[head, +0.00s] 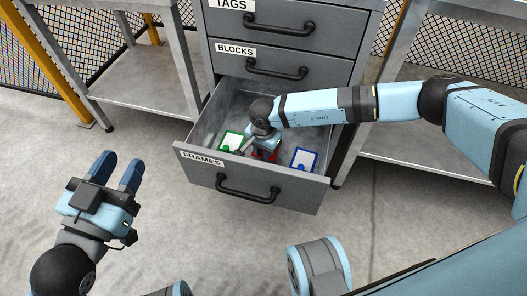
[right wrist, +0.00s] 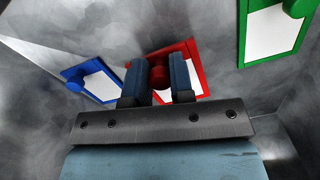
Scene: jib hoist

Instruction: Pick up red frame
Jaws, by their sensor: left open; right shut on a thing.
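The red frame (right wrist: 196,68) lies in the open drawer marked FRAMES. In the right wrist view it has a white middle and a round red knob (right wrist: 158,77). My right gripper (right wrist: 160,80) is shut on the knob, with one finger on each side of it. In the head view, my right gripper (head: 263,143) reaches down into the drawer and hides most of the red frame (head: 262,155). I cannot tell whether the frame is lifted off the drawer floor. My left gripper (head: 116,172) is open and empty, above the floor left of the drawer.
The drawer (head: 310,196) is pulled out. A green frame (head: 231,141) lies left of my right gripper and a blue frame (head: 304,159) lies right of it. Shut drawers marked BLOCKS (head: 320,70) and TAGS (head: 320,14) are above. Grey benches (head: 150,85) flank the cabinet.

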